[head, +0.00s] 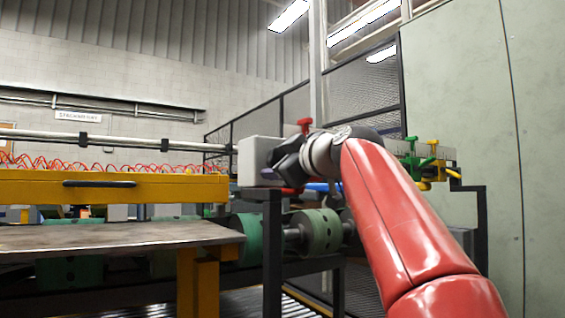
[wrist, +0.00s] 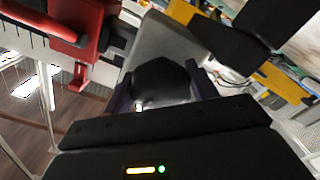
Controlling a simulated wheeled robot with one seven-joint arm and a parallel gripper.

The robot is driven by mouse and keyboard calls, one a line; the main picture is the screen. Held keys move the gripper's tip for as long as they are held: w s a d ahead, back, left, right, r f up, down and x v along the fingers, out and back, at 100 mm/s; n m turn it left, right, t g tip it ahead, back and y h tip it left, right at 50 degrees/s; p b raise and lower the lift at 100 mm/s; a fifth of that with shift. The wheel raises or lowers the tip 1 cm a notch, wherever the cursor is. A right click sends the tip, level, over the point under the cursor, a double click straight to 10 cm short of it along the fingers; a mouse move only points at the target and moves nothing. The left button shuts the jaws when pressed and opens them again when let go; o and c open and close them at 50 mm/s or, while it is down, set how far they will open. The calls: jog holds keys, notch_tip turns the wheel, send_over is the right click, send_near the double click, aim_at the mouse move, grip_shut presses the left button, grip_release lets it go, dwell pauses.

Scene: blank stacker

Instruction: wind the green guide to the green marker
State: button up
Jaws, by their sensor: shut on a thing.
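My gripper (head: 284,165) is at the grey end housing (head: 258,158) in the head view, at the end of my red arm. In the wrist view its two fingers (wrist: 161,86) are closed around a dark round knob (wrist: 162,82). Further right in the head view, small green parts (head: 411,140) stand beside yellow ones at the far end of the rail. I cannot tell which of these is the green guide and which the green marker. My arm hides the middle of the rail.
A red block (wrist: 85,25) beside a marked scale shows left of the knob in the wrist view, with a yellow bar (wrist: 275,80) on the right. In the head view, a metal table (head: 110,236) fills the left front, and green rollers (head: 318,232) lie below my gripper.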

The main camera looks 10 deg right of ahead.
jog(key=m, duration=0.4)
jog(key=shift+p, duration=0.3)
jog(key=shift+a+m, duration=0.1)
jog(key=shift+m, duration=1.5)
jog(key=shift+m+p, duration=0.3)
jog(key=o, duration=0.7)
jog(key=shift+s, duration=0.1)
jog(key=b+v, duration=0.2)
jog(key=v, duration=0.5)
jog(key=shift+s, duration=0.35)
